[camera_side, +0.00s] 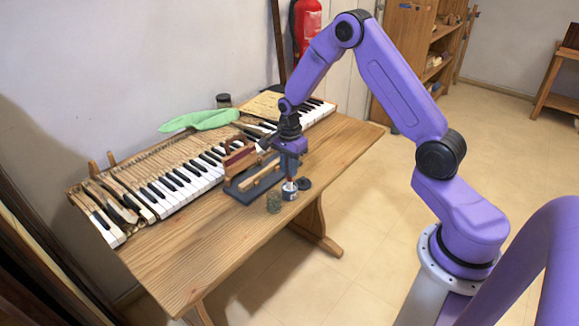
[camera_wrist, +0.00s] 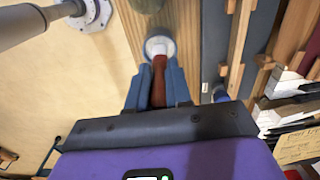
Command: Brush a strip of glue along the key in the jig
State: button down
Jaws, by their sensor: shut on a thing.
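My gripper (camera_side: 290,168) is at the front edge of the piano bench, pointing down; it also shows in the wrist view (camera_wrist: 159,85). Its blue fingers are shut on a brush with a red-brown handle (camera_wrist: 159,68). The brush stands upright over a small glue pot (camera_side: 290,192), its lower end at the pot's mouth; the pot also shows in the wrist view (camera_wrist: 152,43). The bristles are hidden. The jig (camera_side: 242,190) is a dark board just left of the pot, with a pale wooden key (camera_side: 262,181) along it.
The bench's front left (camera_side: 190,265) is clear.

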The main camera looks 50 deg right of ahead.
dwell(0.5)
jog(key=shift+r, duration=3.5)
